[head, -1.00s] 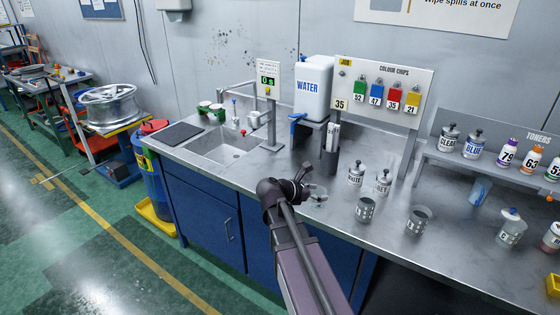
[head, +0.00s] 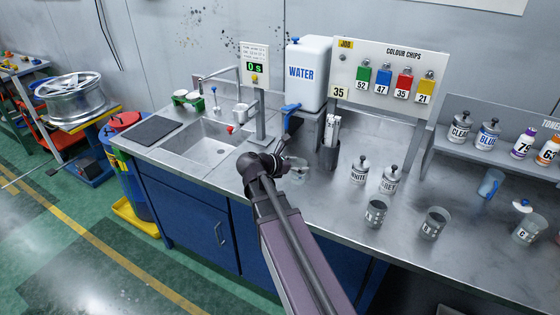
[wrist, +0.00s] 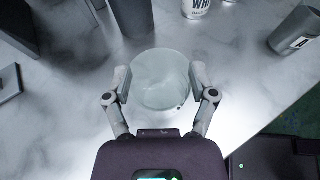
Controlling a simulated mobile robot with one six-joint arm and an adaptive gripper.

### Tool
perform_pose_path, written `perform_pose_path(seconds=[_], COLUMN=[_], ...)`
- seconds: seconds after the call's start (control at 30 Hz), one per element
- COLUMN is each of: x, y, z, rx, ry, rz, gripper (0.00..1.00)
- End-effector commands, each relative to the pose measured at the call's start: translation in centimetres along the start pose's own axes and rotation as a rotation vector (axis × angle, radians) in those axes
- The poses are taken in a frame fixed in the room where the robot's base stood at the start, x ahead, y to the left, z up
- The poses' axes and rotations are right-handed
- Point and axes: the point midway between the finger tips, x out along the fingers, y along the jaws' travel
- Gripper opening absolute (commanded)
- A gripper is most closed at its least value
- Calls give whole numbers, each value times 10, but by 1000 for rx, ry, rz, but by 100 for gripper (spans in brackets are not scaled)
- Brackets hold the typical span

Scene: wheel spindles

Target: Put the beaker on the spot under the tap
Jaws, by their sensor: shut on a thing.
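A clear beaker (wrist: 160,80) shows from above in the wrist view, between the two fingers of my gripper (wrist: 161,88). My gripper is shut on it at its sides. In the head view the beaker (head: 298,171) is partly hidden behind my gripper (head: 287,160). It is over the steel counter, in front of the water container (head: 308,73). The container's blue tap (head: 291,107) is above and behind the beaker. I cannot make out a marked spot under the tap, and I cannot tell whether the beaker touches the counter.
A dark holder with strips (head: 329,152) stands right behind the beaker. White-labelled cans (head: 359,170) and grey cups (head: 376,212) stand to the right. A sink (head: 205,145) with a timer post (head: 257,90) is to the left. The counter's front edge lies under my arm.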

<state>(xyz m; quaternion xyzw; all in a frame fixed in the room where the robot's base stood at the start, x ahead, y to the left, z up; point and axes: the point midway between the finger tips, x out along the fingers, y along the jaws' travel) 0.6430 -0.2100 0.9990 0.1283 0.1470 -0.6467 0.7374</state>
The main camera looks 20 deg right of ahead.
Motion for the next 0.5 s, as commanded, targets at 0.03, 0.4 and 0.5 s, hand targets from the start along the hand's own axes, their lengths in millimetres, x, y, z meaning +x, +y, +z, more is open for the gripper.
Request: perform_pose_path(seconds=[0.03, 0.4, 0.5], x=[-2, -6, -8], y=[1, 3, 5], z=[-1, -3, -3], rx=[-1, -5, -6], ry=[0, 0, 0], rz=[3, 11, 14], gripper=[41, 41, 41])
